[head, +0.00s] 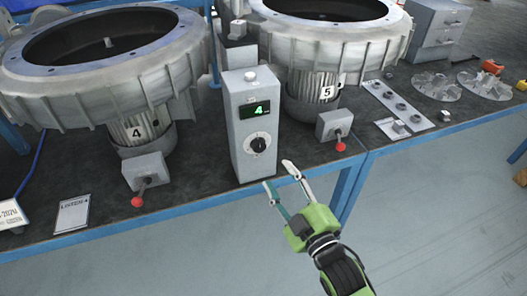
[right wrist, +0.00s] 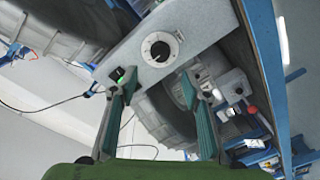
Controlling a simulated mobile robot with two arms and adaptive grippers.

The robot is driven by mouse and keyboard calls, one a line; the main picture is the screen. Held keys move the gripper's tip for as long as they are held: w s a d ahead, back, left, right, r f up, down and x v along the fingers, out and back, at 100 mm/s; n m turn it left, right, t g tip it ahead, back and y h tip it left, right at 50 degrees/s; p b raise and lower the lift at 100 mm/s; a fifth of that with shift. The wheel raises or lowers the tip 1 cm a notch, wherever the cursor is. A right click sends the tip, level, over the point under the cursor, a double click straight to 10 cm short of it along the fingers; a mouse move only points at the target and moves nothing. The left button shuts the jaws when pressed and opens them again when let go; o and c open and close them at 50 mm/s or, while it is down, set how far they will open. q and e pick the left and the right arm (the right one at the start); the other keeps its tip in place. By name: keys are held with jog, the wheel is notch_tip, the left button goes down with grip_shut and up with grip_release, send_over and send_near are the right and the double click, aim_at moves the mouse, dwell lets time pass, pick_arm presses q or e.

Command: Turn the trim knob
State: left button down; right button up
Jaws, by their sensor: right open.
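The trim knob (head: 258,145) is a black knob on a white dial, low on the front of a grey control box (head: 242,165). The box's green display (head: 255,110) reads 4. My right gripper (head: 278,174) is green with two fingers spread apart and empty. It is in front of the bench, just below and right of the knob, not touching it. In the right wrist view the knob (right wrist: 160,47) shows beyond the gap between the open fingertips (right wrist: 156,78), near the top of the picture. My left gripper is not in view.
Blower 4 (head: 137,128) stands left of the box and blower 5 (head: 312,88) right of it. Red-tipped levers (head: 138,201) (head: 340,146) stick out at the bench's front. Parts lie on the right side. The blue bench edge (head: 185,208) runs below; the floor in front is clear.

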aim_at(261, 149)
jog(key=p+x, duration=0.1)
jog(key=x, duration=0.9)
jog(key=shift+w+a+f, duration=0.1)
jog(key=shift+w, duration=0.1)
jog(key=c, duration=1.1)
